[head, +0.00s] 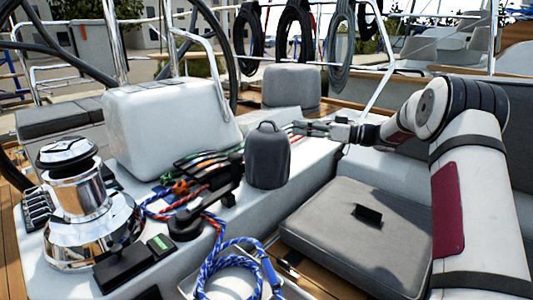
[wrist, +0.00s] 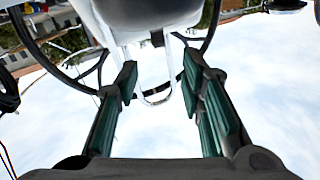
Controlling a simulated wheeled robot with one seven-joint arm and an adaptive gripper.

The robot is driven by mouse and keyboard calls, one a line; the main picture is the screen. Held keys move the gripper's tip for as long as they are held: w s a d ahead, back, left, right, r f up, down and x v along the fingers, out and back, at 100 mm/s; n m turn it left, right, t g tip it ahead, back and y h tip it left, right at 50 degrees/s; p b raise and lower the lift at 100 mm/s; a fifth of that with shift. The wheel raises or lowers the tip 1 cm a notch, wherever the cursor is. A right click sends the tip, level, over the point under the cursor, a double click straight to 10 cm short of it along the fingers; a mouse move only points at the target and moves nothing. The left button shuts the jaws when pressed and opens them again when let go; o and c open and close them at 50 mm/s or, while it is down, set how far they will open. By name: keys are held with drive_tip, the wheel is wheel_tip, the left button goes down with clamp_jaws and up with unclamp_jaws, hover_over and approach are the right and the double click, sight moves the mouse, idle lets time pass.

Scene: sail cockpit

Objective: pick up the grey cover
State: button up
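The grey cover (head: 267,157) is a dark grey, rounded cloth-like cylinder with a small loop on top. It stands upright on the white cockpit moulding in the middle of the head view. My gripper (head: 303,129) is just right of the cover's upper part, with its fingers pointing left. In the head view a gap between it and the cover is hard to judge. In the wrist view my gripper (wrist: 160,78) is open, with green-padded fingers apart and nothing held between them. I cannot make out the cover for certain in the wrist view.
A chrome winch (head: 80,215) stands at the left. Coloured ropes (head: 215,225) and a black winch handle (head: 212,200) lie beside the cover. A white pod (head: 165,125) with a steel rail (head: 213,65) rises behind. A grey cushion (head: 350,235) lies at front right.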

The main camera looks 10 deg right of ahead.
sight(268, 122)
drive_tip(key=b+x, duration=0.1)
drive_tip(key=x, duration=1.1)
drive_tip(key=shift+d, duration=0.1)
clamp_jaws()
